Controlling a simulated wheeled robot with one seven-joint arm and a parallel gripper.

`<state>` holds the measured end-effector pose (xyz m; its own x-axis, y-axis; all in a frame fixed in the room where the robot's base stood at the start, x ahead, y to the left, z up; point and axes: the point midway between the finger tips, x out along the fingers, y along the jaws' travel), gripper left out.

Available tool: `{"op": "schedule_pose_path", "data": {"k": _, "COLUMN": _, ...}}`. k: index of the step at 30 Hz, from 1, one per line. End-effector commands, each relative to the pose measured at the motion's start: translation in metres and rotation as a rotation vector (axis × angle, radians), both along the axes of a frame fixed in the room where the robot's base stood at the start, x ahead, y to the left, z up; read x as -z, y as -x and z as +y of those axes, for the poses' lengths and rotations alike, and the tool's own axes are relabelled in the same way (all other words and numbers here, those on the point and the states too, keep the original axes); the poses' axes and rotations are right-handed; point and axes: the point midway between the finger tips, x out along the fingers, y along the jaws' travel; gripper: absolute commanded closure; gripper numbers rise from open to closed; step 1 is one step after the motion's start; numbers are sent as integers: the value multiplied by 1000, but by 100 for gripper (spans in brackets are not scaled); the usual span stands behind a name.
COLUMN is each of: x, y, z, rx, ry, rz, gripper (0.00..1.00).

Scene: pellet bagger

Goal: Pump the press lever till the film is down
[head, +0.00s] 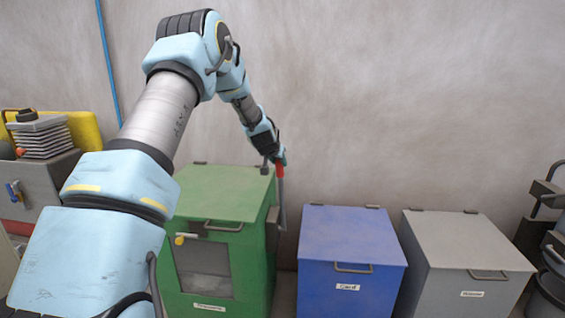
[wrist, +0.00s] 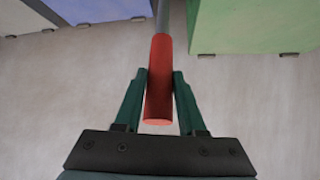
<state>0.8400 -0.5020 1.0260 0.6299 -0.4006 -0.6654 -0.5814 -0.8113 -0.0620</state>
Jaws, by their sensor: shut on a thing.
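The green press (head: 222,225) is a box with a window (head: 203,268) in its front, which shows a pale grey shape low inside; I cannot tell how far the film is down. Its lever (head: 282,203) is a grey rod with a red grip, on the right side of the box, standing roughly upright. My gripper (head: 279,160) is at the lever's top. In the wrist view my gripper (wrist: 160,88) has its two green fingers shut on the red grip (wrist: 159,85), one on each side. The green box also shows in the wrist view (wrist: 255,25).
A blue bin (head: 350,245) and a grey bin (head: 465,250) with labels and handles stand right of the press. A grey cabinet (head: 40,180) with a stack on top is at the left. Dark equipment (head: 548,250) stands at the far right.

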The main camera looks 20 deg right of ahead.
Motion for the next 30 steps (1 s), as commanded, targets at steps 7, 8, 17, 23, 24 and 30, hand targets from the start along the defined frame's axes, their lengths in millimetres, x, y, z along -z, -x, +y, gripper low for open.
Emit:
{"op": "schedule_pose_path", "data": {"k": 7, "x": 1, "y": 0, "z": 0, "rx": -1, "ry": -1, "rz": 0, "gripper": 100}}
{"op": "schedule_pose_path", "data": {"k": 8, "x": 1, "y": 0, "z": 1, "rx": -1, "ry": -1, "rz": 0, "gripper": 100}}
{"op": "schedule_pose_path", "data": {"k": 17, "x": 1, "y": 0, "z": 0, "rx": 0, "ry": -1, "rz": 1, "gripper": 32}}
{"op": "schedule_pose_path", "data": {"k": 23, "x": 1, "y": 0, "z": 0, "rx": 0, "ry": -1, "rz": 1, "gripper": 31}}
{"op": "schedule_pose_path", "data": {"k": 24, "x": 1, "y": 0, "z": 0, "rx": 0, "ry": -1, "rz": 1, "gripper": 31}}
{"op": "schedule_pose_path", "data": {"k": 30, "x": -6, "y": 7, "z": 5, "rx": 1, "ry": -1, "rz": 0, "gripper": 31}}
